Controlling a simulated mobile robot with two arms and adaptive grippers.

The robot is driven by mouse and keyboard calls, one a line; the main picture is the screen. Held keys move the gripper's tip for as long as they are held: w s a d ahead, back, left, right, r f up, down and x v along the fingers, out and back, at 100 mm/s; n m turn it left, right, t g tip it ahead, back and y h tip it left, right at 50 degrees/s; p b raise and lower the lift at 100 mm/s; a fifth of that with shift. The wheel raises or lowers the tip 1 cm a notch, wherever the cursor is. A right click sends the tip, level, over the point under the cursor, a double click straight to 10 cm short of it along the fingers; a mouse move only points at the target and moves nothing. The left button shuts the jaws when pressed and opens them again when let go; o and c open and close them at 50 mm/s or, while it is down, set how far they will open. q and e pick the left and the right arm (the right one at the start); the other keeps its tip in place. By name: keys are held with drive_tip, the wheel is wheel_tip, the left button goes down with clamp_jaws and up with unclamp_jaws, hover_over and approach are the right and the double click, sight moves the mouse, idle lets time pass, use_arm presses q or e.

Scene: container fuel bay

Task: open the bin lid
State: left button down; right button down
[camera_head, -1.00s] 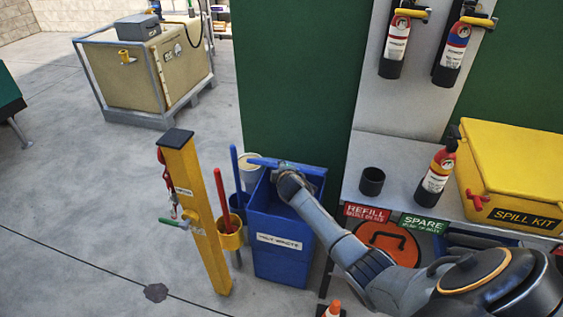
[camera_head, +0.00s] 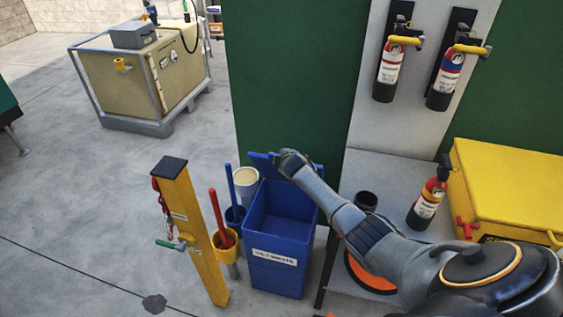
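The blue bin (camera_head: 275,268) stands upright on the floor, a white label on its front. Its top is open and I see down inside. The blue lid (camera_head: 262,163) is raised at the back of the bin, against the green wall; part of it is hidden behind my arm. My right gripper (camera_head: 287,160) is at the raised lid, with my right arm reaching in from the right over the bin's right side. Its fingers are too small and hidden to tell whether they are open or shut. My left gripper is not in view.
A grey bench (camera_head: 385,180) with a fire extinguisher (camera_head: 428,200) and a yellow spill kit (camera_head: 505,190) is at the right.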

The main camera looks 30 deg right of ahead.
drive_tip(key=shift+w+d+r, duration=0.1)
drive_tip(key=shift+w+r, duration=0.05)
drive_tip(key=c, duration=1.4)
unclamp_jaws()
drive_tip(key=shift+o, duration=0.2)
drive_tip(key=v, duration=1.2)
